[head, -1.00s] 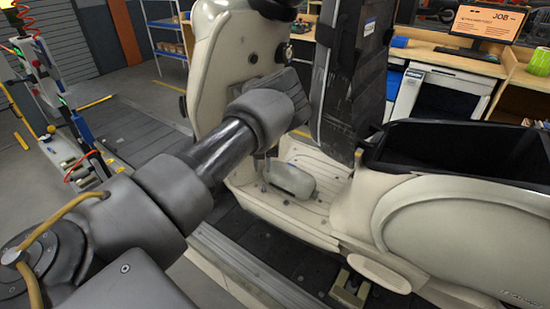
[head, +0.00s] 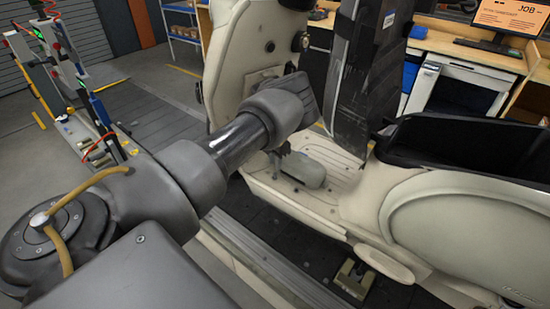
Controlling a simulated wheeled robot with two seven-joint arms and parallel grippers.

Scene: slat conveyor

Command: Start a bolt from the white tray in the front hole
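A cream scooter body stands in front of me, with its front shield (head: 235,62) upright and its ribbed floorboard (head: 335,160) low behind it. My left arm reaches in from the left across the shield's lower part. My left gripper (head: 301,170) points down at the floorboard, close above or touching it. Its fingertips are hard to make out, and I cannot see anything held in it. I cannot pick out the front hole; the arm and gripper cover part of the floorboard. No bolt and no white tray can be made out. My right gripper is out of view.
A dark, scuffed upright panel (head: 362,75) stands just right of the gripper. The scooter's open black seat well (head: 455,140) is at the right. A workbench (head: 470,52) with a monitor (head: 505,22) stands behind. The slatted conveyor (head: 150,115) runs past at the left.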

